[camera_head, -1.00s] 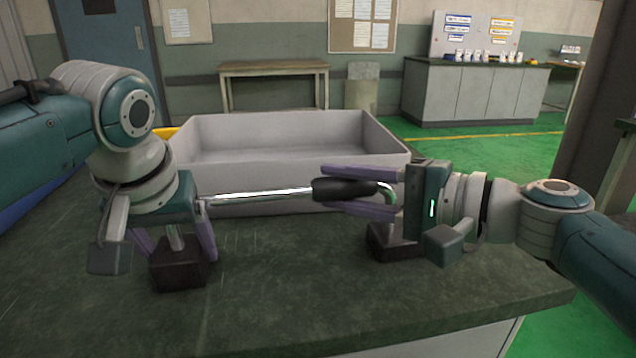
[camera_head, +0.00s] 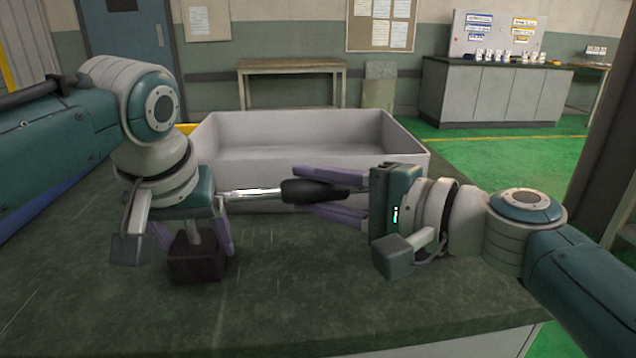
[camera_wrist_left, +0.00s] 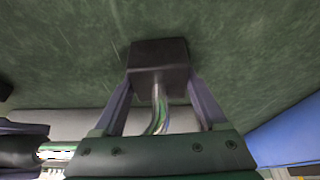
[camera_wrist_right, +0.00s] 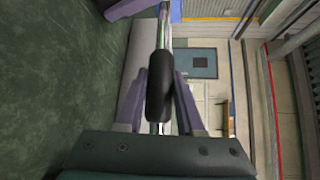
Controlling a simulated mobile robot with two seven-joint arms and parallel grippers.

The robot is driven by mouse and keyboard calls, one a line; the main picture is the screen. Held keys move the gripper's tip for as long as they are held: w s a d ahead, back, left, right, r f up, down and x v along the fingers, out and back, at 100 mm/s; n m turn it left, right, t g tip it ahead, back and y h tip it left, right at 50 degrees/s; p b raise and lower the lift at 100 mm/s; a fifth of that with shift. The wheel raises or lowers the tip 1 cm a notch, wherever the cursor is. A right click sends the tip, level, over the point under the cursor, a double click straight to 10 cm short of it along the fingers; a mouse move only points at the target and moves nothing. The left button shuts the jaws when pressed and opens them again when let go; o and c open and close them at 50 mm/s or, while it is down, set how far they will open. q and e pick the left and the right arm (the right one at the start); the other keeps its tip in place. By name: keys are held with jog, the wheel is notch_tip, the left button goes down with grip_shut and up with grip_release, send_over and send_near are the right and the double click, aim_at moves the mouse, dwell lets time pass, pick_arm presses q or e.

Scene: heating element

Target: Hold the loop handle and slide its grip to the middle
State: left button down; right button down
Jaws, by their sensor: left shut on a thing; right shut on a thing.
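The loop handle is a shiny metal rod (camera_head: 250,194) running level between my grippers, with a black grip (camera_head: 300,190) around it. Its left leg (camera_head: 194,232) bends down into a dark block (camera_head: 197,266) on the table. The right wrist view shows the grip (camera_wrist_right: 160,85) between the fingers. The handle's right end is hidden behind my right gripper.
A large grey open bin (camera_head: 300,172) stands on the dark green table (camera_head: 300,285), just behind the handle. The table's front is clear. A wooden table (camera_head: 292,67) and a grey counter (camera_head: 490,90) stand far back.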

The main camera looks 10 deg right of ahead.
pick_arm(q)
jog(key=shift+d, duration=0.2)
pick_arm(e)
jog(key=shift+a, duration=0.2)
jog(key=c, duration=0.5)
grip_release()
jog(key=shift+d, duration=0.1)
pick_arm(q)
jog(key=shift+a, duration=0.1)
pick_arm(e)
jog(key=shift+s+d, duration=0.1)
jog(key=v, duration=1.1)
jog(key=shift+s+d+r, duration=0.1)
jog(key=shift+s+d, duration=0.15)
jog(key=shift+s, duration=0.05)
pick_arm(q)
grip_release()
